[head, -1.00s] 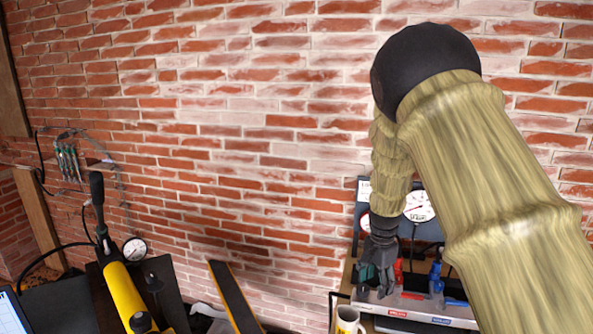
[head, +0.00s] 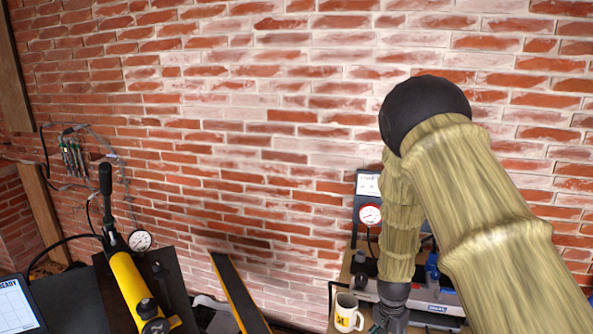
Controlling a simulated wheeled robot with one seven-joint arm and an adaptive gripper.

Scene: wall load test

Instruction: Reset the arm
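My arm comes in from the right in the head view, bent at a dark elbow joint, with its forearm hanging down. My gripper (head: 380,327) is at the bottom edge of the picture, just right of a white mug (head: 347,312). Only a small dark part of it shows, and its fingertips are cut off by the frame. I cannot tell whether it is open or shut, or whether it touches the mug.
A bench with a gauge (head: 370,215) and a grey case (head: 438,293) stands behind my forearm. A yellow hand pump (head: 130,285) with a gauge (head: 140,241) is at the lower left. A brick wall (head: 250,120) fills the back.

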